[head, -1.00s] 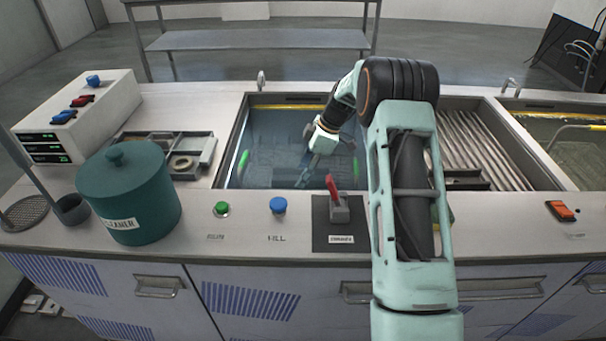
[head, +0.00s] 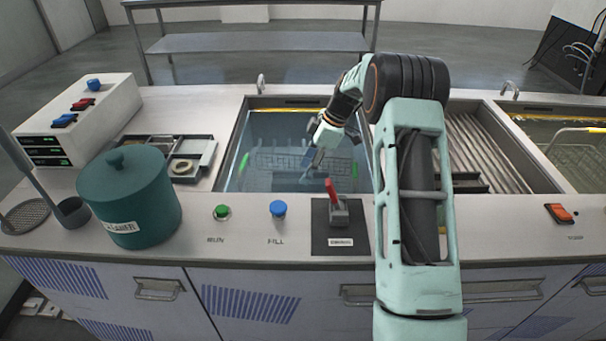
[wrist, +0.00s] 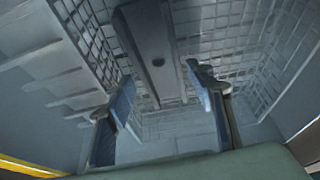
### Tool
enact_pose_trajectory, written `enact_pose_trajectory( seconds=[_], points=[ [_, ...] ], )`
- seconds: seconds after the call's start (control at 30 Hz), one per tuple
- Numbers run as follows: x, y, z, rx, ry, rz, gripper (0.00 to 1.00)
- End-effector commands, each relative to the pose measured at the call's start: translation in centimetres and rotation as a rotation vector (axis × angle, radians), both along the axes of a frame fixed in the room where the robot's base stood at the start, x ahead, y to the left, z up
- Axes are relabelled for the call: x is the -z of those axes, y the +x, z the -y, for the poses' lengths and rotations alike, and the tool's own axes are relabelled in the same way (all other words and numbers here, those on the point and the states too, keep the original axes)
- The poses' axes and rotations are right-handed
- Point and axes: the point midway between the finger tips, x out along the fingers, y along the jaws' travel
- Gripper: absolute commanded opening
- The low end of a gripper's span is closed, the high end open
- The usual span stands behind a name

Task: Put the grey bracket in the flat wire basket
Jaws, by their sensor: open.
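My gripper (head: 312,165) reaches down into the left tank (head: 232,172). In the wrist view its two blue-padded fingers (wrist: 160,80) stand apart. The grey bracket (wrist: 150,40), a long flat bar with a small dark hole, shows beyond and between the fingertips, with a gap on each side. Wire mesh of the basket (wrist: 215,45) lies around and behind the bracket, which appears to be within it; its exact contact is unclear. In the head view the basket (head: 268,160) sits in the tank, partly hidden by my arm. I cannot make out the bracket there.
A teal lidded pot (head: 128,200), a parts tray (head: 205,160) and a control box (head: 85,115) stand to the left. A red lever (head: 332,192) and green and blue buttons line the front counter. A ribbed drain section (head: 478,140) lies right of the tank.

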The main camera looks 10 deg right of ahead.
Motion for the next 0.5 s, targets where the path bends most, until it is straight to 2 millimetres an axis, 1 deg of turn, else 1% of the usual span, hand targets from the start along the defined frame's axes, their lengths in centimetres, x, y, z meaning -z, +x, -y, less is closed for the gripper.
enact_pose_trajectory(
  seconds=[0.03, 0.2, 0.3, 0.4, 0.5],
  points=[
    [-1.4, 0.0, 0.5, 0.002, 0.0, 0.003, 0.49],
    [-4.8, -0.3, 1.9, 0.002, -0.001, 0.003, 0.49],
    [-6.3, -0.5, 2.5, 0.002, 0.001, 0.002, 0.49],
    [-7.4, -0.5, 2.9, 0.0, 0.001, 0.001, 0.49],
    [-8.0, -0.6, 3.2, 0.0, 0.0, 0.0, 0.49]
  ],
)
